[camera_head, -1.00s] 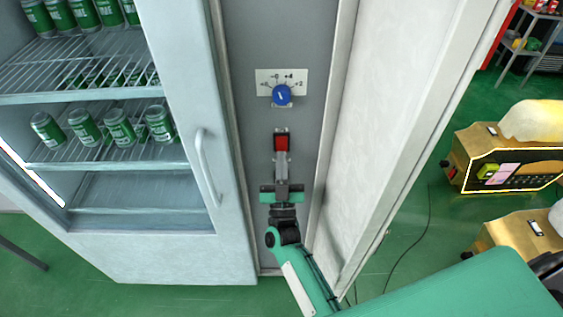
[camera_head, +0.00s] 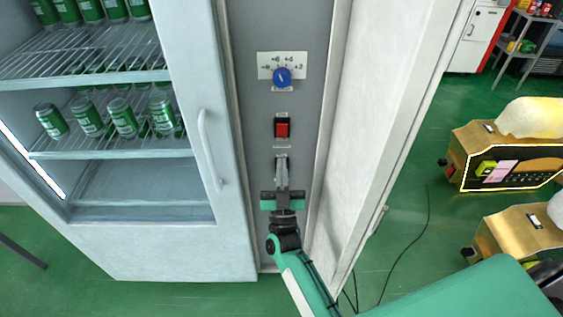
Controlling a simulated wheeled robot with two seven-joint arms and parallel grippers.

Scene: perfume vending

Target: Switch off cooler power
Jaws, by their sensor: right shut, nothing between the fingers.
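The cooler's power switch (camera_head: 282,128) is a red rocker in a black frame on the grey control panel (camera_head: 252,165). A blue dial (camera_head: 282,77) on a white numbered plate sits above it. My right gripper (camera_head: 282,158) is shut and empty, just below the switch in the picture and pointing up toward it. A gap shows between the fingertips and the switch, so the whole switch is visible. I cannot tell from the picture which way the rocker is set. My left gripper is not in view.
The glass-fronted cooler (camera_head: 130,250) with green cans stands to the left, its door handle (camera_head: 209,148) sticking out. A white wall panel (camera_head: 375,120) bounds the recess on the right. Yellow machines (camera_head: 510,155) and a cable are on the green floor beyond.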

